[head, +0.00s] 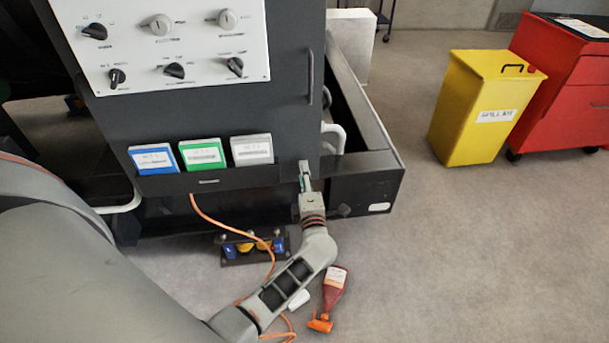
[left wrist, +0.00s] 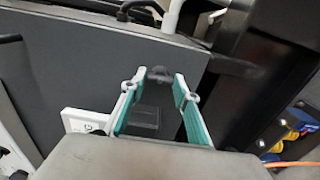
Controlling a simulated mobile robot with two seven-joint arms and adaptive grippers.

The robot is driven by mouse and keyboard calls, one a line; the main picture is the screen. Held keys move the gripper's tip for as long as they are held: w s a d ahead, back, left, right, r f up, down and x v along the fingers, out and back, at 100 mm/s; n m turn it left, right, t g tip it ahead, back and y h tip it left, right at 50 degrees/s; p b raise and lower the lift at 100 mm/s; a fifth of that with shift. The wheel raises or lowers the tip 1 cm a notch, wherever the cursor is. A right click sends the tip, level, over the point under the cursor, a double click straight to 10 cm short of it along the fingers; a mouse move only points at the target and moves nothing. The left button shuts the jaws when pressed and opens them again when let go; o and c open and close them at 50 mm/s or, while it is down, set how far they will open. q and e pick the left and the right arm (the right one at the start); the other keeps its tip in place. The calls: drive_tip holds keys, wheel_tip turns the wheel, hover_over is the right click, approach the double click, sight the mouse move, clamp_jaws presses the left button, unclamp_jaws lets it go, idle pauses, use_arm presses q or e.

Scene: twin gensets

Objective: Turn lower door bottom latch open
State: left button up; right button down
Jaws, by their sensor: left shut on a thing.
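The dark grey lower door (head: 290,110) has a vertical handle (head: 311,78) near its right edge. My left gripper (head: 304,172) is at the door's bottom right corner in the head view. In the left wrist view the two green-and-white fingers of the left gripper (left wrist: 160,82) are shut on a small black latch (left wrist: 160,73) at their tips. The latch lies close to the edge of the door panel (left wrist: 90,65). In the head view the gripper hides the latch. My right gripper is in neither view.
Blue, green and white document holders (head: 203,153) hang low on the cabinet front. An orange cable (head: 225,229) runs down to the floor beside my left arm. A red bottle (head: 335,290) lies on the floor. A yellow bin (head: 470,110) stands right, with clear floor before it.

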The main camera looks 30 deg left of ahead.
use_arm(q)
drive_tip(key=o, duration=1.1)
drive_tip(key=v, duration=1.2)
